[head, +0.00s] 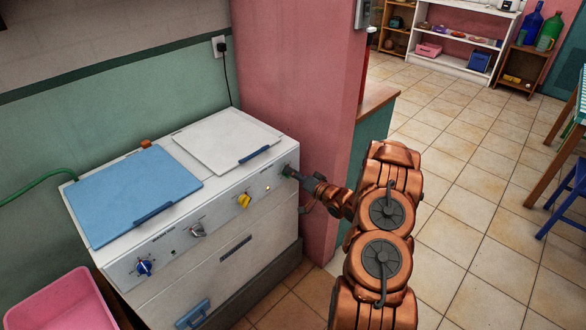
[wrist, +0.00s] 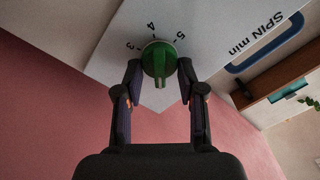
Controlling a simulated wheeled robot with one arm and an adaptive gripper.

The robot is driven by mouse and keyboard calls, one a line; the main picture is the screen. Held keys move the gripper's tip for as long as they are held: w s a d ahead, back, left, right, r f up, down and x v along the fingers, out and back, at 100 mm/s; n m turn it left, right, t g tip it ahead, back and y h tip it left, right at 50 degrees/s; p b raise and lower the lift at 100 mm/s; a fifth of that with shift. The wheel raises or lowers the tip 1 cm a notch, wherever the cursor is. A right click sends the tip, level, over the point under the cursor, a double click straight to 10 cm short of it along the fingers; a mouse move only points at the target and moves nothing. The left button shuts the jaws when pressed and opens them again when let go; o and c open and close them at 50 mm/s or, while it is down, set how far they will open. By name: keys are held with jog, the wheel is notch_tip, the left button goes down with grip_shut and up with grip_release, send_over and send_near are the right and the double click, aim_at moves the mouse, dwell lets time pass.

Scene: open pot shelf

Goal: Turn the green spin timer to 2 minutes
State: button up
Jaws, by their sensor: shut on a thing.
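The green spin timer (wrist: 159,54) is a round knob with a raised ridge, on the white panel (wrist: 110,45) of the washing machine. In the wrist view, the numbers 3, 4 and 5 and the words "SPIN min" show around it. The ridge stands about upright in the picture, with its upper end near the 4 and 5; I cannot tell which end is the pointer. My gripper (wrist: 160,72) is shut on the knob, one finger on each side. In the head view, my gripper (head: 291,172) is at the right end of the panel and mostly hides the knob.
The panel also carries a yellow knob (head: 244,201), a grey knob (head: 197,230) and a blue knob (head: 144,267). A blue lid (head: 130,190) and a white lid (head: 225,140) top the machine. A pink wall (head: 295,70) stands close beside my gripper.

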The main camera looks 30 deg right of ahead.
jog(key=m+p, duration=0.1)
jog(key=m, duration=0.2)
jog(key=m+p, duration=0.1)
jog(key=m, duration=0.3)
jog(key=m+p, duration=0.1)
jog(key=m, duration=0.2)
jog(key=shift+d+f+m, duration=0.2)
jog(key=shift+f+m, duration=0.05)
jog(key=shift+m, duration=0.05)
dwell(0.4)
jog(key=o, duration=1.1)
jog(key=shift+o, duration=0.2)
jog(key=shift+f, duration=0.1)
jog(key=v, duration=1.2)
